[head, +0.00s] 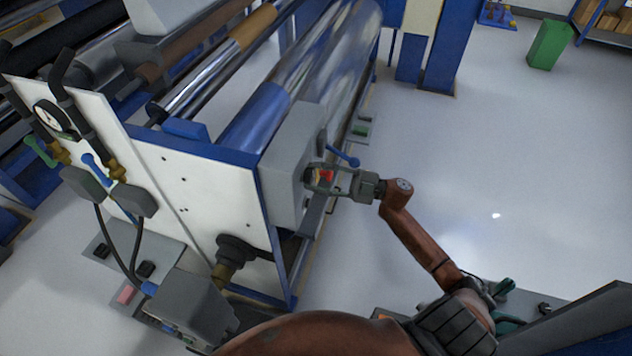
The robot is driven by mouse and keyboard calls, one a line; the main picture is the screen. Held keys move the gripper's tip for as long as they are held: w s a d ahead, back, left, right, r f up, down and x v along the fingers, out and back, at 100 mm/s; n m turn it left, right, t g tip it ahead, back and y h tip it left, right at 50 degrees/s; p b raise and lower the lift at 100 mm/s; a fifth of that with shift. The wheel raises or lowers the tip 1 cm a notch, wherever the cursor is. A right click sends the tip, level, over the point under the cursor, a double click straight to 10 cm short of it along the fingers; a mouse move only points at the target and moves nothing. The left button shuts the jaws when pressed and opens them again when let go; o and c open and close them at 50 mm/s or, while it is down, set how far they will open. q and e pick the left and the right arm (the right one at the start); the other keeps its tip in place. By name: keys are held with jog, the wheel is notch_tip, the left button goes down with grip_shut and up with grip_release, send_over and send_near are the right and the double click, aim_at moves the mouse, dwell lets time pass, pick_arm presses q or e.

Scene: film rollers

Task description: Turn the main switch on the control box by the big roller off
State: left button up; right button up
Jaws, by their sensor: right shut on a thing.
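The grey control box (284,165) is fixed to the end of the blue and white machine frame, below the big shiny roller (337,62). The exact angle of the switch knob cannot be made out. My left gripper is not in view.
A blue-handled lever (342,153) sticks out just above my right gripper. A gauge panel (62,122) with hoses stands at left. Pale floor (490,150) to the right is clear, with a green bin (548,45) far back.

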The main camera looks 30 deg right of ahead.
jog(key=n+g+b, duration=0.2)
jog(key=n, duration=0.3)
jog(key=shift+n+b, duration=0.4)
jog(key=shift+r+n+h, duration=0.1)
jog(key=shift+n+h, duration=0.2)
jog(key=o, duration=1.2)
jog(key=shift+c, duration=0.2)
jog(key=shift+d, duration=0.1)
jog(key=v, duration=1.2)
jog(key=shift+w+d+r, duration=0.1)
jog(key=shift+w, duration=0.1)
